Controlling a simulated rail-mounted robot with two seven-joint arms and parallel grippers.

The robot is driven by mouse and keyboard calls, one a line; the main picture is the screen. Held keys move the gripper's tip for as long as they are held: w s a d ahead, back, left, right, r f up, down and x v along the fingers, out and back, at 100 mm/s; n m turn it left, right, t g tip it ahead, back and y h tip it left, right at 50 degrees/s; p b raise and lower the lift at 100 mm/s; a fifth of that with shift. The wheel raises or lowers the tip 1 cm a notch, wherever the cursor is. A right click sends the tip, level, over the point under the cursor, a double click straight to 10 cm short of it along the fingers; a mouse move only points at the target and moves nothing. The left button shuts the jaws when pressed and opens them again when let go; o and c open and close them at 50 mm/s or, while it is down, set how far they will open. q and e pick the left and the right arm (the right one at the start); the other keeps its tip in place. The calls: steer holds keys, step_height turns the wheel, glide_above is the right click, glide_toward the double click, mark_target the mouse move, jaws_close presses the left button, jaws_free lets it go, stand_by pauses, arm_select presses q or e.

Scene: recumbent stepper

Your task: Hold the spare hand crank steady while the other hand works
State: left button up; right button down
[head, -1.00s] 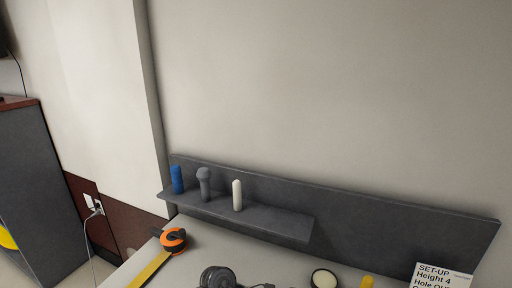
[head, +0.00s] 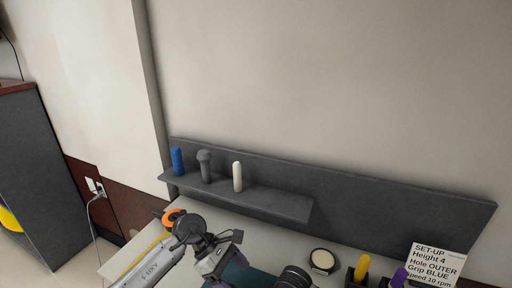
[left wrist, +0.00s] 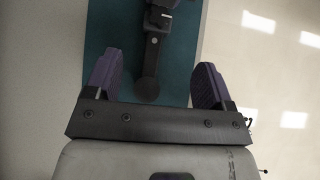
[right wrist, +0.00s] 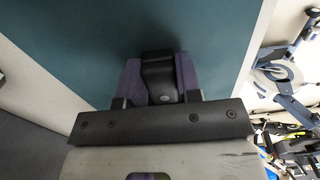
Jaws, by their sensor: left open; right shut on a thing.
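The spare hand crank (left wrist: 148,60) shows in the left wrist view as a dark bar with a rounded end, over a teal mat (left wrist: 105,30). My left gripper (left wrist: 156,80) is open, its purple pads on either side of the rounded end with gaps. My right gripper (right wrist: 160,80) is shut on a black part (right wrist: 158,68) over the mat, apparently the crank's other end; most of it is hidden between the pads. My left arm (head: 150,268) reaches in from the left in the head view. The right gripper's fingers are not clear there.
Blue (head: 177,161), grey (head: 205,166) and white (head: 238,177) grips stand on the back shelf (head: 270,203). An orange tape measure (head: 172,216) is partly behind my left arm. A round pale-topped tin (head: 322,260), yellow grip (head: 361,267) and set-up card (head: 436,264) are at right.

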arm_select(q)
steer(key=shift+f, duration=0.1)
steer(key=shift+c, duration=0.7)
steer(key=shift+x, duration=0.9)
steer(key=shift+c, duration=1.4)
steer(key=shift+x, duration=5.05)
